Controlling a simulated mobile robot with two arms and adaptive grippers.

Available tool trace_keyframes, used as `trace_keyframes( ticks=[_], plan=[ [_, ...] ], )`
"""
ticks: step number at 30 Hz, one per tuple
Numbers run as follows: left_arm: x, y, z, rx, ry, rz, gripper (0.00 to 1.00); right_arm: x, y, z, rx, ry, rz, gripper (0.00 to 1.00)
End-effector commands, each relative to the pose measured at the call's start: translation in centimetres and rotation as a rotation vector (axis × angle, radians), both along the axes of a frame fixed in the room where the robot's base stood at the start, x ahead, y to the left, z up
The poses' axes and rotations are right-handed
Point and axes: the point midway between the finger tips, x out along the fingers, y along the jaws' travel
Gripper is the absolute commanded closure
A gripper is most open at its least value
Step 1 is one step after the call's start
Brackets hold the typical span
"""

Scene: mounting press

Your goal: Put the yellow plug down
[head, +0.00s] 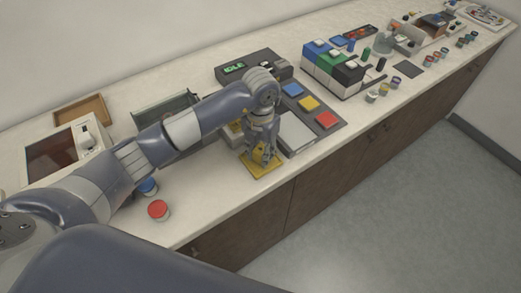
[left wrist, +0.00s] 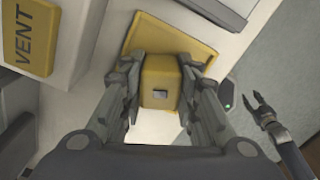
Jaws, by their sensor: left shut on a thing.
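My left gripper (head: 260,155) is shut on the yellow plug (left wrist: 160,82), a blocky piece with a small grey square on its near face. In the left wrist view the plug sits between both fingers (left wrist: 160,95). Beyond it lies a flat yellow mat (left wrist: 185,34), whose bare part also shows in the head view (head: 266,173) below the gripper. I cannot tell whether the plug touches the mat. My right gripper (left wrist: 259,106) shows at the right of the left wrist view, with its fingers apart and nothing between them.
A grey panel with blue, yellow and red pads (head: 326,120) stands right of the gripper. A yellow VENT label (left wrist: 32,35) is on a pale block at left. A red-topped jar (head: 158,209) stands near the counter's front edge. Bare counter (head: 212,190) lies left of the mat.

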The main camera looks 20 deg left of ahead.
Motion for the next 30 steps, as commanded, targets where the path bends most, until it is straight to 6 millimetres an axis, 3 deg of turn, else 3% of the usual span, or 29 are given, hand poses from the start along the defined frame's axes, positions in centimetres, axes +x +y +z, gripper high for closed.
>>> trace_keyframes(
  ticks=[5, 6, 7, 21, 30],
  plan=[
    [0.0, 0.0, -0.4, 0.0, 0.0, 0.0, 1.0, 0.0, 0.0, -0.4, 0.0, 0.0, 0.0, 0.6],
    [0.0, 0.0, -0.4, 0.0, 0.0, -0.001, 0.69, 0.0, 0.0, -0.4, 0.0, 0.0, 0.0, 0.6],
    [0.0, 0.0, -0.3, 0.0, 0.0, -0.001, 0.62, 0.0, 0.0, -0.3, 0.0, 0.0, 0.0, 0.6],
    [0.1, 0.0, 0.5, -0.002, -0.004, -0.001, 0.62, 0.0, 0.0, -0.2, 0.0, 0.0, 0.0, 0.6],
    [0.2, 0.0, 6.8, -0.001, -0.008, -0.002, 0.62, 0.0, 0.0, -2.1, 0.0, 0.0, 0.0, 0.6]
  ],
)
